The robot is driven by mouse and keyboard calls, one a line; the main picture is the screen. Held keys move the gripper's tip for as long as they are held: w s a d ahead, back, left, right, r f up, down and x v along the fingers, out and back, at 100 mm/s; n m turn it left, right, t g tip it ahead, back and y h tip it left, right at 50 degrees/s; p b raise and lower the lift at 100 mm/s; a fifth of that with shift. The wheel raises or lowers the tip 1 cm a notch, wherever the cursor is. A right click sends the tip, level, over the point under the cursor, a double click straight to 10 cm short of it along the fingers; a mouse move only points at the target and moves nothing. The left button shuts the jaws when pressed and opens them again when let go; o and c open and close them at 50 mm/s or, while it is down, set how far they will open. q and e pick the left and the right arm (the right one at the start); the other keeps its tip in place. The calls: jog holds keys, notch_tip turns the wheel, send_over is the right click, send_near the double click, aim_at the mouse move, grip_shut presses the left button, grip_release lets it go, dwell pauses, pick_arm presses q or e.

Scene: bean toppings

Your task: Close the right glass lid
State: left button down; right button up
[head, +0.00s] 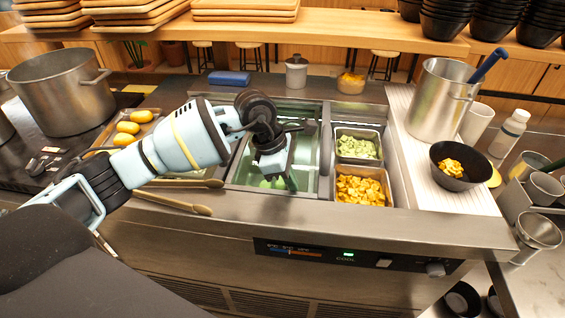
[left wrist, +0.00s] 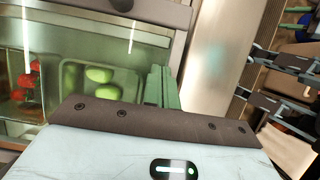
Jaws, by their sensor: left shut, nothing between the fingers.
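The cold counter has a glass-covered left section (head: 240,165) and an uncovered right section. Pale glass lies over the left section; I cannot tell whether the right lid is stacked there. A grey frame bar (head: 325,150) runs between the sections. The open right section shows a tray of pale green slices (head: 357,147) and a tray of yellow pieces (head: 361,189). My left gripper (head: 290,184) is shut and empty, pointing down over the glass near its right side. In the left wrist view, its fingers (left wrist: 158,87) are beside the glass, with green and red food beneath.
Wooden spoons (head: 180,194) lie left of the glass. A steel pot (head: 438,100) and a black bowl (head: 460,165) stand on the white board to the right. A lidded canister (head: 296,72) and a blue block (head: 229,78) stand behind. The front steel edge is clear.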

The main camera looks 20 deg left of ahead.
aim_at(313, 191)
pick_arm(q)
jog(key=d, duration=0.2)
jog(key=shift+w+d+r, duration=0.2)
jog(key=shift+w+d, duration=0.1)
jog(key=shift+w, duration=0.05)
jog(key=shift+w+d+p, duration=0.2)
jog(key=shift+d+p, duration=0.1)
jog(key=shift+d, duration=0.3)
jog(key=shift+f, duration=0.1)
pick_arm(e)
jog(key=shift+w+r, duration=0.45)
jog(key=shift+r, duration=0.1)
